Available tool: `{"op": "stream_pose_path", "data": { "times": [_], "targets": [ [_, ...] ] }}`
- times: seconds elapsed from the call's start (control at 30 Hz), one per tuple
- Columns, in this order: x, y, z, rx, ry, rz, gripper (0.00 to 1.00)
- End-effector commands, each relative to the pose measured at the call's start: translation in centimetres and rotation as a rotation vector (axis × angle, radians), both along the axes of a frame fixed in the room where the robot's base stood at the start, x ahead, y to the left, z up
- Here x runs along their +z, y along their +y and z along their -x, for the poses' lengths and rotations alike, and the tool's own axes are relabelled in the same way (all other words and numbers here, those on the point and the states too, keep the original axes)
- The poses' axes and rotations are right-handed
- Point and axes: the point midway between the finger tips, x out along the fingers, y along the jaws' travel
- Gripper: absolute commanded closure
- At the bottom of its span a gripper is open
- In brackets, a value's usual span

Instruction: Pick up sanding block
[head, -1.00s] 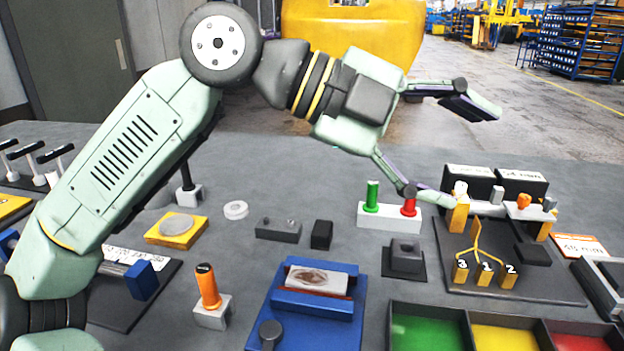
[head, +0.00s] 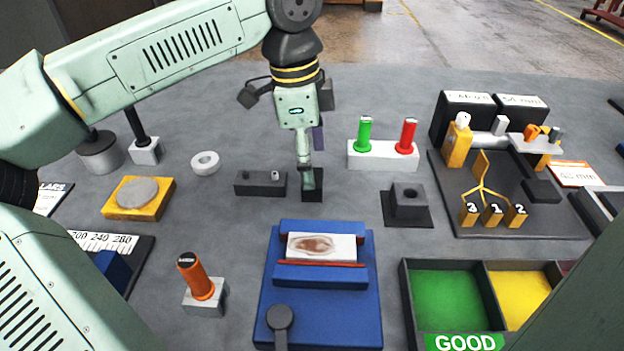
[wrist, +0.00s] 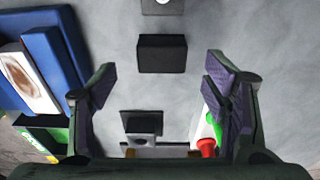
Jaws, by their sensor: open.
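The sanding block appears to be the small plain black block (head: 312,194) on the grey table, just right of a dark bar with two pins. In the head view a finger of my gripper (head: 311,165) hides part of it. My gripper points down over the block, with its fingers apart. In the wrist view the black block (wrist: 162,53) lies on the table toward the top, roughly centred between the spread fingers of my gripper (wrist: 160,85). Nothing is held. The height of the fingertips above the block is hard to tell.
The dark pin bar (head: 260,184) stands close on the left. A blue fixture (head: 320,312) is in front. A white stand (head: 383,157) with green and red pegs and a dark holed block (head: 407,202) are on the right. Bare table lies behind.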

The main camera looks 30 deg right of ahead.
Motion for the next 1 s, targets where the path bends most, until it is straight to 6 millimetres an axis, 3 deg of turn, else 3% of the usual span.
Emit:
{"op": "stream_pose_path", "data": {
  "times": [0.3,0.6,1.0],
  "targets": [
    [-4.1,-0.5,0.2,-0.001,0.003,0.001,0.31],
    [-4.6,-0.5,0.2,0.000,0.001,0.001,0.31],
    [-4.6,-0.5,0.2,0.000,0.001,0.001,0.58]
  ]
}}
